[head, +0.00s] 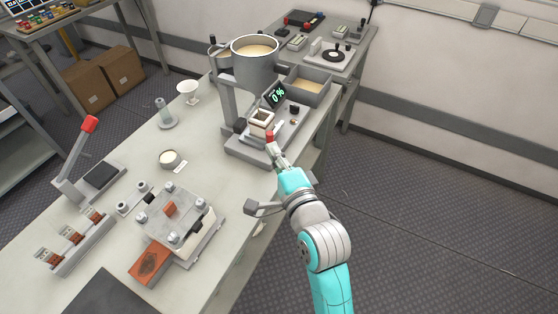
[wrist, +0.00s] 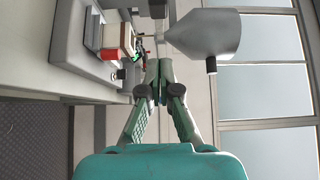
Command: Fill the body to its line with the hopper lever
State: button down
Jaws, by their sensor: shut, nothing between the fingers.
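The hopper (head: 255,62) is a grey drum of pale grain on a post; its cone (wrist: 205,35) shows in the wrist view. Below it, the body (head: 262,122), a pale open-topped square block, stands on the grey filling stand (head: 240,150); its fill line cannot be made out. The display (head: 275,95) reads 0%. A red piece (head: 270,136) is in front of the body, also in the wrist view (wrist: 111,55); I cannot tell if it is the lever's grip. My gripper (head: 275,148) is shut and empty, close to it in the head view; contact is unclear.
A grain tray (head: 308,88) stands behind the stand. A white funnel cup (head: 188,92), a small bowl (head: 170,159) and a clamped fixture (head: 178,218) are on the bench. A red-handled press (head: 88,125) stands at left. The floor right of the bench is clear.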

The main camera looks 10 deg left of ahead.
aim_at(241, 131)
jog(key=shift+w+a, duration=0.75)
jog(key=shift+a, duration=0.4)
jog(key=shift+w+a, duration=0.7)
jog(key=shift+a, duration=0.4)
jog(key=shift+w+a, duration=0.75)
jog(key=shift+a, duration=0.4)
jog(key=shift+a, duration=1.25)
jog(key=shift+d, duration=0.1)
